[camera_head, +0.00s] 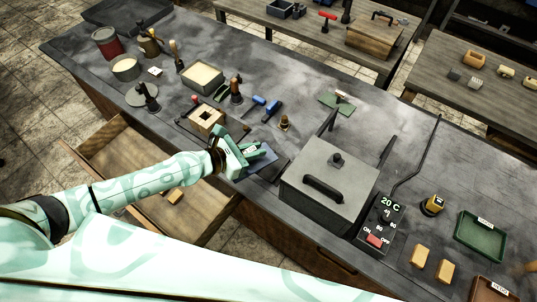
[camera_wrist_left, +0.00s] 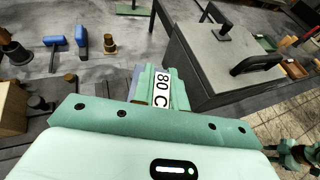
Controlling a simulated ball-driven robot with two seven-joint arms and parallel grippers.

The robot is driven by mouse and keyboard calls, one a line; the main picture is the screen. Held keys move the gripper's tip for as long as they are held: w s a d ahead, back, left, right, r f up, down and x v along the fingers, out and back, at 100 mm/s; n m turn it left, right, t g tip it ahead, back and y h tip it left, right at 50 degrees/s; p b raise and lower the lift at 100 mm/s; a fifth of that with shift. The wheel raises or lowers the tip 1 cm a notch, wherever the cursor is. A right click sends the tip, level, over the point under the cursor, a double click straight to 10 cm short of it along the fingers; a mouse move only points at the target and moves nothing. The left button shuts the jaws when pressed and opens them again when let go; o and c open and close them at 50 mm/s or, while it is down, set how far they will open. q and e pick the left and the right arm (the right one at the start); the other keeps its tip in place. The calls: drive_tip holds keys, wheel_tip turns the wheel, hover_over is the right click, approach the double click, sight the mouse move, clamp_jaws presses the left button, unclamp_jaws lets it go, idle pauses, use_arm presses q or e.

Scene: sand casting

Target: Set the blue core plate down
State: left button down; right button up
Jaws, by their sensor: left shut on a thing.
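My left gripper (camera_head: 256,152) is shut on the blue core plate (camera_head: 264,166), over the table's front edge, left of the grey lidded box. Only part of the plate shows past the fingers. In the left wrist view the plate (camera_wrist_left: 136,84) is a bluish strip beside the fingers, and a white "80 C" label (camera_wrist_left: 161,88) lies between them. I cannot tell whether the plate touches the tabletop.
The grey lidded box (camera_head: 325,180) stands close on the right, with a control box (camera_head: 381,222) reading 20 C beyond it. A wooden core box (camera_head: 206,117) and blue-handled tools (camera_head: 272,108) lie behind. An open drawer (camera_head: 207,191) juts out below.

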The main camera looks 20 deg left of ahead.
use_arm(q)
drive_tip(key=w+f+b, duration=0.2)
drive_tip(key=w+d+f+b, duration=0.1)
drive_tip(key=w+f+b, duration=0.2)
drive_tip(key=w+d+f+b, duration=0.1)
drive_tip(key=w+f+b, duration=0.1)
drive_tip(key=w, duration=0.1)
drive_tip(key=shift+w+f+b, duration=0.15)
drive_tip(key=shift+f+b, duration=0.15)
drive_tip(key=shift+f, duration=0.1)
wheel_tip(320, 180, down, 3)
drive_tip(key=b, duration=0.3)
drive_tip(key=shift+w+d+f, duration=0.1)
drive_tip(key=shift+f, duration=0.1)
drive_tip(key=shift+r, duration=0.25)
drive_tip(key=shift+f, duration=0.2)
drive_tip(key=c, duration=1.8)
unclamp_jaws()
drive_tip(key=shift+f, duration=0.1)
drive_tip(key=o, duration=0.4)
